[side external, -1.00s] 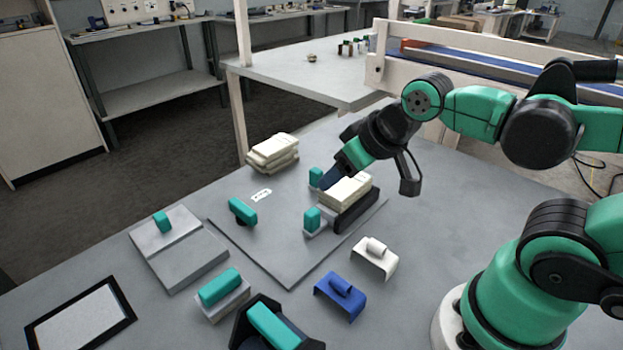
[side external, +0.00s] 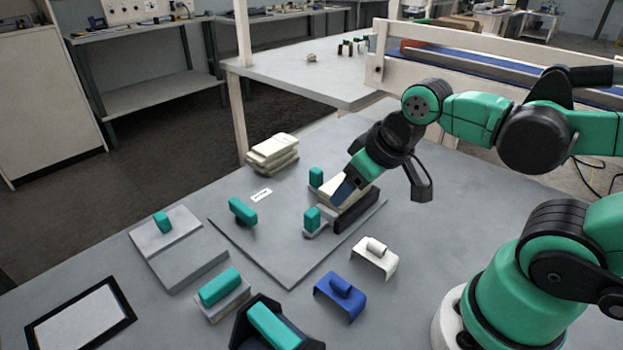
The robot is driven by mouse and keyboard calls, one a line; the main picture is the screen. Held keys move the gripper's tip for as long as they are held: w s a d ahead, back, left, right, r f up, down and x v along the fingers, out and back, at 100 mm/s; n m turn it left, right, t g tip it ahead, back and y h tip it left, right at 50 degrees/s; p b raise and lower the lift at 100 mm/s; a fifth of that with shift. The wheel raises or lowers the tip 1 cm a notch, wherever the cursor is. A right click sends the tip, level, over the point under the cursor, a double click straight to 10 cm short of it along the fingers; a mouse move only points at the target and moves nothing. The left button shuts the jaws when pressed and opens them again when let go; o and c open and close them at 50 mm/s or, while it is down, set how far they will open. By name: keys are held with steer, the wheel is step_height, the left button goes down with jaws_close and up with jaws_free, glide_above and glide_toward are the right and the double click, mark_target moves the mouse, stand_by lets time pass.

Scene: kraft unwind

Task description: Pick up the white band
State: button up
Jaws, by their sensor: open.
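The white band (side external: 372,260) is a small bent sheet with a rounded tab on top. It stands on the grey table, right of the grey plate's front edge and behind the blue band. My gripper (side external: 342,196) is open and points down and to the left. It is above the cream stack (side external: 333,185) in the fixture, up and to the left of the white band and clearly apart from it. The gripper hides part of the stack. I cannot make out both fingertips.
A blue band (side external: 341,297) stands in front of the white one. The fixture has a black block (side external: 357,211) and a teal-handled clamp (side external: 312,220). Another cream stack (side external: 272,152) lies at the back. Bare table lies right of the white band.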

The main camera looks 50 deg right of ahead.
mark_target(378, 244)
steer(key=s+f+g, duration=0.1)
steer(key=s, duration=0.1)
steer(key=s+f+g, duration=0.1)
steer(key=s+d+f+g, duration=0.1)
steer(key=s+g, duration=0.1)
steer(key=shift+s+f, duration=0.3)
steer(key=shift+f, duration=0.05)
steer(key=shift+w+f, duration=0.2)
steer(key=shift+f, duration=1.1)
steer(key=shift+w+f, duration=0.15)
steer(key=shift+f, duration=1.15)
jaws_close()
